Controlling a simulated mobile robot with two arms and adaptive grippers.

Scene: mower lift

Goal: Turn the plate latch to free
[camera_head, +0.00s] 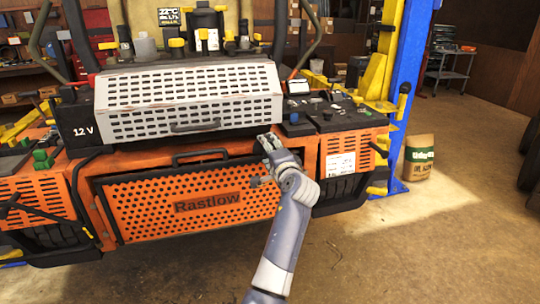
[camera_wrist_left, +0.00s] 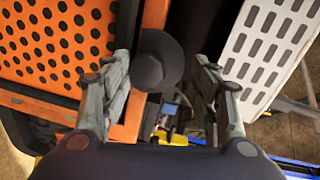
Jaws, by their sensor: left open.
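The orange perforated plate (camera_head: 150,217) marked "Rastlow" stands upright on the mower's front; it also shows at the left of the left wrist view (camera_wrist_left: 50,40). A round dark knob (camera_wrist_left: 158,60), which looks like the plate latch, sits by the orange frame beside the plate. My left gripper (camera_head: 268,143) is at the plate's upper right corner, its arm rising from the bottom. In the left wrist view its fingers (camera_wrist_left: 160,95) are apart, with the knob showing between them. Whether they touch it I cannot tell. In the head view the gripper hides this spot. My right gripper is not in view.
A white slotted cover (camera_head: 185,95) with a dark handle sits just above the plate. A black handle bar (camera_head: 200,156) lies along the plate's top. A blue lift post (camera_head: 408,80) and a sack (camera_head: 418,160) stand at the right. The floor at front right is clear.

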